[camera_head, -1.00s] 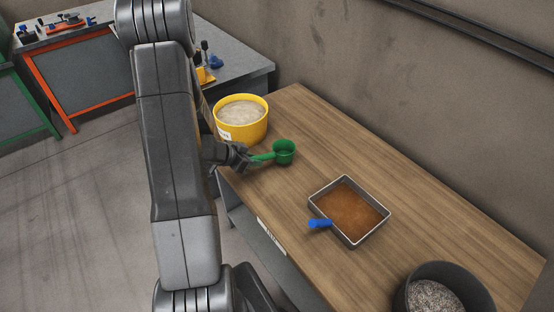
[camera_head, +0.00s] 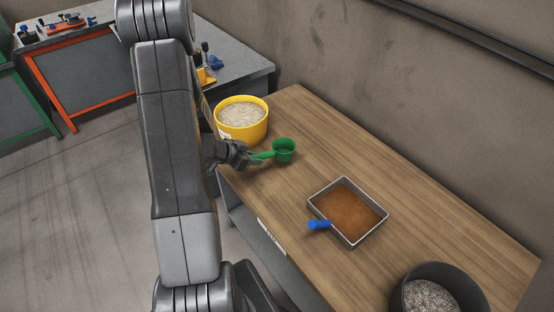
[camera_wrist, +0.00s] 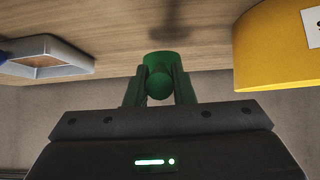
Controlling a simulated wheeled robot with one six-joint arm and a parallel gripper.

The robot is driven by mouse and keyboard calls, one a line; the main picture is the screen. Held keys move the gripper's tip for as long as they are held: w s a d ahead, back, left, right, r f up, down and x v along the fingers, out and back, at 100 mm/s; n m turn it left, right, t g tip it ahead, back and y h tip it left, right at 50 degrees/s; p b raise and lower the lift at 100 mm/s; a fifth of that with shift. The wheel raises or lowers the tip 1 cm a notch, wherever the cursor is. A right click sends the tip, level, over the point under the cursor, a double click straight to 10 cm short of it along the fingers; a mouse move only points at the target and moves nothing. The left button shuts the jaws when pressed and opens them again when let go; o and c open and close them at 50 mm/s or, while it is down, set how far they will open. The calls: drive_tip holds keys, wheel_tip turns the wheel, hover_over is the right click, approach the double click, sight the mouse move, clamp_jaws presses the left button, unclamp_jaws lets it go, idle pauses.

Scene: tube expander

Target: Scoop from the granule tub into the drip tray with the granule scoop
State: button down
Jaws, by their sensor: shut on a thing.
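The green granule scoop (camera_head: 284,150) is held by its handle in my gripper (camera_head: 250,157), which is shut on it. The scoop's cup faces up and looks empty in the head view, to the right of and nearer than the tub. The yellow granule tub (camera_head: 240,129) stands at the table's far left end, filled with pale granules. In the wrist view the scoop (camera_wrist: 159,75) shows between the fingers, the tub (camera_wrist: 278,50) at right, the tray (camera_wrist: 45,58) at left.
A dark bucket (camera_head: 405,297) with grey granular content stands at the near right of the wooden table (camera_head: 450,225). The table between scoop and tray is clear. A wall runs along the back. Another bench (camera_head: 240,69) stands beyond the tub.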

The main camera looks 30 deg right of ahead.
drive_tip(key=shift+r+p, duration=1.25)
drive_tip(key=shift+r, duration=0.9)
drive_tip(key=shift+a, duration=0.1)
